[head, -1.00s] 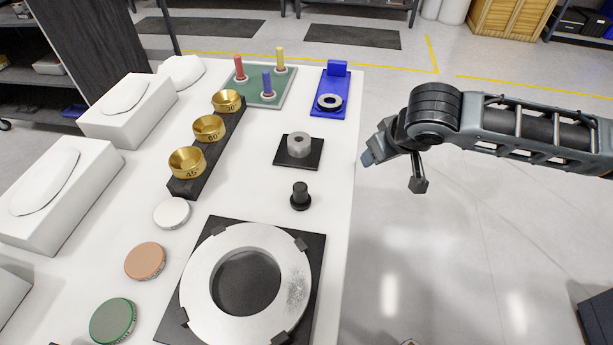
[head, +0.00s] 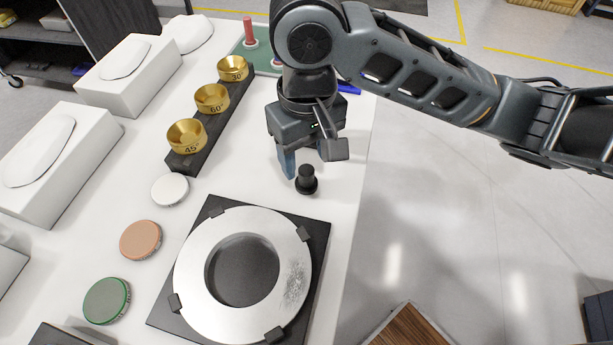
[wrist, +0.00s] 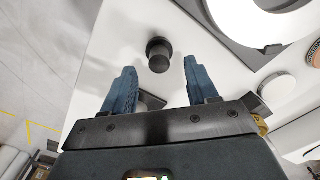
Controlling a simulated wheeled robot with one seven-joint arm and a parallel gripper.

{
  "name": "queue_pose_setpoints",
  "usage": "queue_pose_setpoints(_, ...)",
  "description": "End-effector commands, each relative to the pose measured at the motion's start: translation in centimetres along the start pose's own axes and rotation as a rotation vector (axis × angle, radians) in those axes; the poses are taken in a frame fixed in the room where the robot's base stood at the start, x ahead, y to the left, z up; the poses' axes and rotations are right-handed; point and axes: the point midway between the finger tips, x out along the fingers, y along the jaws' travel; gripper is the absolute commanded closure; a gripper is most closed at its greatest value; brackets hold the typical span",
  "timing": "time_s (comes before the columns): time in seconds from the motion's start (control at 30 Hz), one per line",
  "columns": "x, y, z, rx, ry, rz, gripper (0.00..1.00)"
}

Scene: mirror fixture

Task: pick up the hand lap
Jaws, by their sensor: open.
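The hand lap, which I take to be the small black knobbed piece (head: 306,180), stands upright on the white table near its right edge. It also shows in the wrist view (wrist: 159,55), beyond the fingertips and between their lines. My gripper (head: 298,165) is over the table, just behind and above the knob in the head view. In the wrist view its two blue fingers (wrist: 160,82) are spread apart with nothing between them. The knob looks clear of both fingers. My arm hides the grey cylinder on its black plate in the head view.
A large metal ring on a black plate (head: 190,318) lies in front of the knob. Left of it are white (head: 169,190), orange (head: 140,240) and green (head: 107,301) discs. A black rack (head: 188,163) with brass cups stands at the left. Open floor lies right of the table.

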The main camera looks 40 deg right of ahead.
Motion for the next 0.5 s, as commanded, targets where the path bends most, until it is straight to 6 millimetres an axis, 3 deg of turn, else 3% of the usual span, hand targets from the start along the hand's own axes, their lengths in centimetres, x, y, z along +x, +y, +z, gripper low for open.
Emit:
queue_pose_setpoints(0.3,4.1,0.2,-0.4,0.002,-0.001,0.001,0.42)
queue_pose_setpoints(0.5,4.9,0.2,-0.4,0.000,0.002,0.001,0.42)
